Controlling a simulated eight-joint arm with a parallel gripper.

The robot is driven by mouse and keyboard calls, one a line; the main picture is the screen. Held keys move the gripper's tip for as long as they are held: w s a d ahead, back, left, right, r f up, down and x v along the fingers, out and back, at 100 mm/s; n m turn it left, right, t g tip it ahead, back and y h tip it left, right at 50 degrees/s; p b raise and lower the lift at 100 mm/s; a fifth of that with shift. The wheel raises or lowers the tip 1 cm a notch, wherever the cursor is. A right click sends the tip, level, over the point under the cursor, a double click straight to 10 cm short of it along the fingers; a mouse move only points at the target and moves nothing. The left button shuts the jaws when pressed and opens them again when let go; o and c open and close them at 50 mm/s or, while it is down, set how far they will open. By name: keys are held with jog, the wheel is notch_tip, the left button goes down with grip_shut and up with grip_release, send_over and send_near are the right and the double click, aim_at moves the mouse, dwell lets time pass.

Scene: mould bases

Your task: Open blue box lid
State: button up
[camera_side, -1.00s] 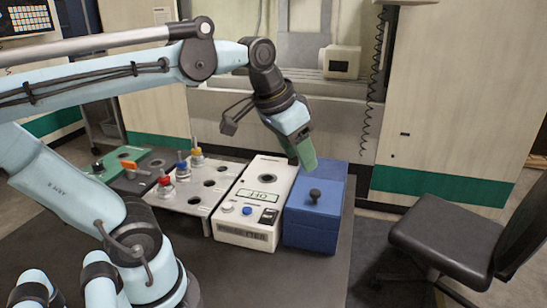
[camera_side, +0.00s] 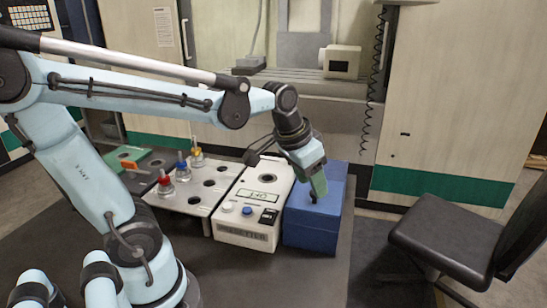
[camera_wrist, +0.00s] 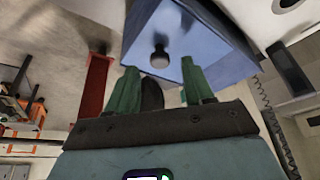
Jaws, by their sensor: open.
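The blue box (camera_side: 313,235) stands at the right end of the row on the dark table. Its lid (camera_wrist: 188,22) is shut and carries a dark round knob (camera_wrist: 160,56). My gripper (camera_side: 319,187) is just above the lid, with its green fingers tilted down at the knob. In the side view the fingers mostly hide the knob. In the wrist view the two fingers are apart and empty, with the knob beyond their tips and roughly between them. I cannot tell whether a finger touches the knob.
A white presetter device (camera_side: 249,215) stands directly left of the box. Left of it is a metal plate (camera_side: 190,203) with holes and several coloured tool holders. A black chair (camera_side: 450,238) is at the right, off the table. A machine stands behind.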

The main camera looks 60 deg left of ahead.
jog(key=shift+x, duration=1.1)
grip_shut()
